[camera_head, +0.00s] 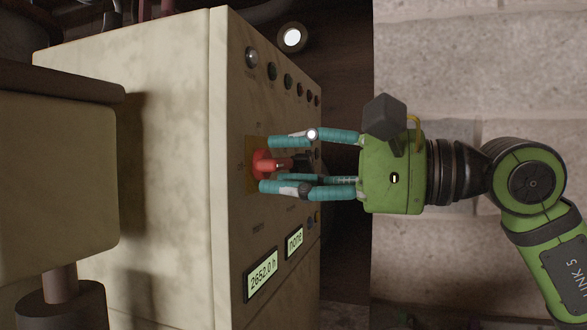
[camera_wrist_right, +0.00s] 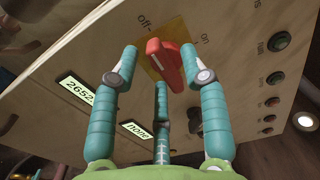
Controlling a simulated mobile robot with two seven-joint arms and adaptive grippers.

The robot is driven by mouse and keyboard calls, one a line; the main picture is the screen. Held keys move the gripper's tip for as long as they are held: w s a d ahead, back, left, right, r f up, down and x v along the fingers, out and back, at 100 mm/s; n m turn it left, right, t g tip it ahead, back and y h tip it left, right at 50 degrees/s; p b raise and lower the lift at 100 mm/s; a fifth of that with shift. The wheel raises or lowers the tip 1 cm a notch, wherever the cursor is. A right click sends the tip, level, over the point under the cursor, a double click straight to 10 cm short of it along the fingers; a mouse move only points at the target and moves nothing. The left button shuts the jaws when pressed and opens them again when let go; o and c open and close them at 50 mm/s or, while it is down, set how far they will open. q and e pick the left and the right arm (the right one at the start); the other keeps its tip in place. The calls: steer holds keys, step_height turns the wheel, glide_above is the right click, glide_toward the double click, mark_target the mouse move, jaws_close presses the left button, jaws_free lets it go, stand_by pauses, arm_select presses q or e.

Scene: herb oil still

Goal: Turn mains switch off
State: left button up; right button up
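The red mains switch (camera_head: 262,163) sits on a yellow plate (camera_head: 251,181) on the cream cabinet's front panel. In the right wrist view the red handle (camera_wrist_right: 165,62) stands out from the panel, between the printed words "off" and "on". Which word it points to is hard to tell. My right gripper (camera_head: 267,165) is at the panel with its teal fingers spread on both sides of the switch. It also shows in the right wrist view (camera_wrist_right: 160,56), with gaps between fingertips and handle. My left gripper is not in view.
The cabinet (camera_head: 160,100) carries a row of dark buttons (camera_head: 272,71) and a display reading "2652.0 h" (camera_head: 262,275). A second display reads "none" (camera_head: 294,242). A dark knob (camera_wrist_right: 195,116) sits beyond the switch. A stone wall (camera_head: 470,60) stands behind my right arm.

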steer(key=shift+d, duration=0.3)
steer(key=v, duration=1.1)
steer(key=shift+d, duration=0.2)
steer(key=shift+s, duration=0.15)
stand_by(0.8)
